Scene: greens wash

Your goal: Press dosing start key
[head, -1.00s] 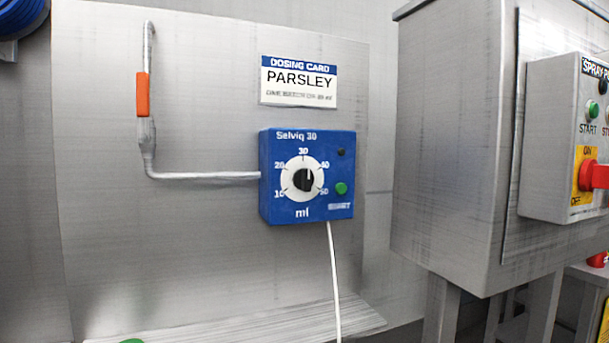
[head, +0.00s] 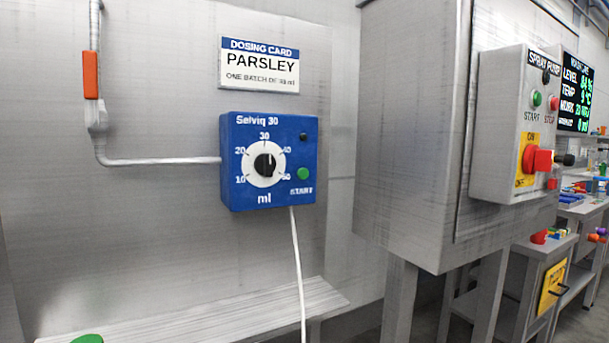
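The blue dosing unit (head: 225,190), marked Selviq 30, hangs on a grey metal panel left of centre. Its round green start key (head: 303,173) is at the lower right of its face, above the START lettering. A dark, unlit-looking lamp (head: 303,137) is above the key. The white dial with a black knob (head: 264,165) reads 10 to 50 ml; its mark points roughly up, near 30, but the exact setting is unclear. The dosing card (head: 259,63) above says PARSLEY; its batch figure is blurred. My gripper is not in view, and nothing touches the key.
A grey cabinet (head: 415,120) juts out at right. It carries a spray pump box (head: 497,140) with its own green START button (head: 537,98) and red switch (head: 541,159). A pipe with an orange sleeve (head: 90,75) is left. A ledge (head: 190,312) runs below. The unit's front is clear.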

